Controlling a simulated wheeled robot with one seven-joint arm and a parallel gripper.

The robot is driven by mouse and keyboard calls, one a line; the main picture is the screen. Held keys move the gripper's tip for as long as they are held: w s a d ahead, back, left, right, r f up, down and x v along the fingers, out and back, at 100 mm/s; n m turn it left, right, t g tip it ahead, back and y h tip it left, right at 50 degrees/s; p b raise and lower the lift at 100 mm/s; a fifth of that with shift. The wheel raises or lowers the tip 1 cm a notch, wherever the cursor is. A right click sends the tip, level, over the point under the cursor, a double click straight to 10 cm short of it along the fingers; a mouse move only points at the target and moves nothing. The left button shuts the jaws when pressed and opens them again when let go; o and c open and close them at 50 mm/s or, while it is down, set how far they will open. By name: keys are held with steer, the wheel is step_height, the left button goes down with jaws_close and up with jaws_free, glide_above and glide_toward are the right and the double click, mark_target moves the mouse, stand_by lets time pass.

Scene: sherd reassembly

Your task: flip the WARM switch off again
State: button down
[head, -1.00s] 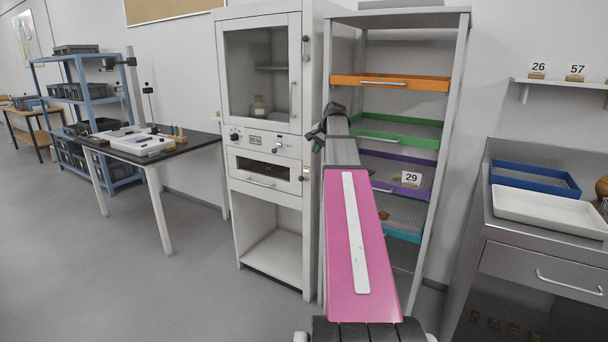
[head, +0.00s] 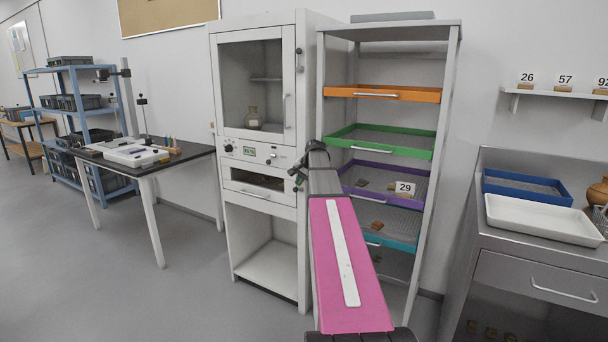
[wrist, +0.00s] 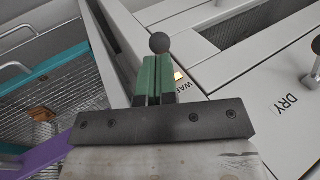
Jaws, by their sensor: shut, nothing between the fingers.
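The WARM switch shows in the wrist view as a dark ball knob (wrist: 160,43) just beyond my fingertips. Its lever is hidden behind the fingers, so I cannot tell its position or whether they touch. A partly covered label starting "WA" (wrist: 186,86) and a small glowing amber patch (wrist: 179,77) lie right of the fingers. My gripper (wrist: 154,62) has green fingers pressed together with nothing between them.
The DRY label (wrist: 286,104) and another ball-ended switch (wrist: 316,46) are at the right of the wrist view. A rack with orange (head: 382,94), green (head: 382,141) and purple (head: 369,196) trays stands close to my arm's right. Open floor (head: 120,285) lies left.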

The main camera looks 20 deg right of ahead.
mark_target(295, 190)
steer(key=shift+x, duration=1)
steer(key=shift+s+a+f+t+h, duration=0.2)
steer(key=shift+t+h, duration=0.1)
steer(key=shift+h, duration=0.1)
steer(key=shift+s+a+f+n+t+h, duration=0.4)
steer(key=shift+f+t+h, duration=0.1)
steer(key=shift+t+h, duration=0.15)
steer(key=shift+a+f+n+t+h, duration=0.2)
steer(key=shift+f+n+t+h, duration=0.2)
steer(key=shift+f+t+h, duration=0.6)
steer(key=shift+r+h, duration=0.25)
steer(key=shift+r, duration=0.05)
steer(key=shift+r, duration=0.65)
